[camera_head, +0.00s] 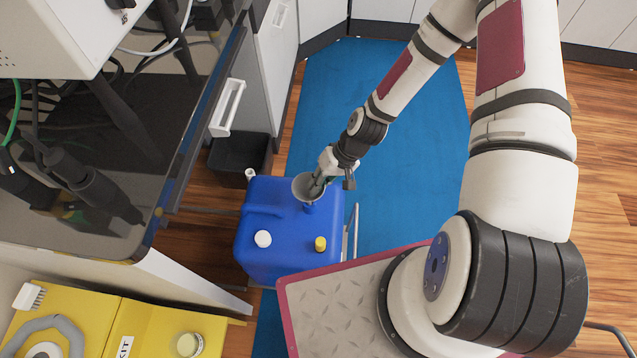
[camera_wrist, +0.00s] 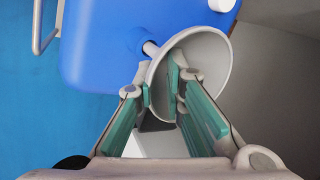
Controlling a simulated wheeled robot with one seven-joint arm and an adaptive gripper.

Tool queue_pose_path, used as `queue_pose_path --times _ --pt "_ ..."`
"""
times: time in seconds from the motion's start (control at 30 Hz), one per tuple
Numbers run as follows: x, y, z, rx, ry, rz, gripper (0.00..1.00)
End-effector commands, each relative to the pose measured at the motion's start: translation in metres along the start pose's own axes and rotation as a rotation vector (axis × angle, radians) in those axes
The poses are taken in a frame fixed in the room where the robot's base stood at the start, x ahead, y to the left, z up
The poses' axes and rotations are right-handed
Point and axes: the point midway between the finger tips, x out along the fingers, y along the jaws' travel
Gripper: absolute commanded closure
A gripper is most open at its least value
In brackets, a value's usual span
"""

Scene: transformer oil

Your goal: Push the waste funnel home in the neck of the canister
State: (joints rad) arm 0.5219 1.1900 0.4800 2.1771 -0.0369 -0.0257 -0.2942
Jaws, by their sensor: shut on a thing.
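The waste funnel (camera_head: 302,183) is a light grey cone over the far right part of the blue canister (camera_head: 270,261). My gripper (camera_head: 319,181) is shut on the funnel's rim. In the wrist view my gripper (camera_wrist: 160,90) has one green-padded finger inside the cone and one outside. There the funnel (camera_wrist: 211,55) looks tilted, with a short pale length of spout showing between the cone and the blue neck (camera_wrist: 140,42) of the canister (camera_wrist: 95,45). The spout's tip is hidden, seemingly in the neck.
A white cap (camera_head: 263,239) and a yellow cap (camera_head: 320,244) are on the canister's top. A metal rail (camera_head: 354,230) stands at its right. A dark bin (camera_head: 238,153) is behind it, and a dark bench (camera_head: 150,190) at left. The blue mat (camera_head: 330,90) beyond is clear.

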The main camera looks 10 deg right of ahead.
Motion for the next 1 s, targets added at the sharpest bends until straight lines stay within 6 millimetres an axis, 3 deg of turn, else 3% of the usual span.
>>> queue_pose_path --times 1.0 --pt "0.021 0.011 0.000 0.000 0.000 0.000 1.00"
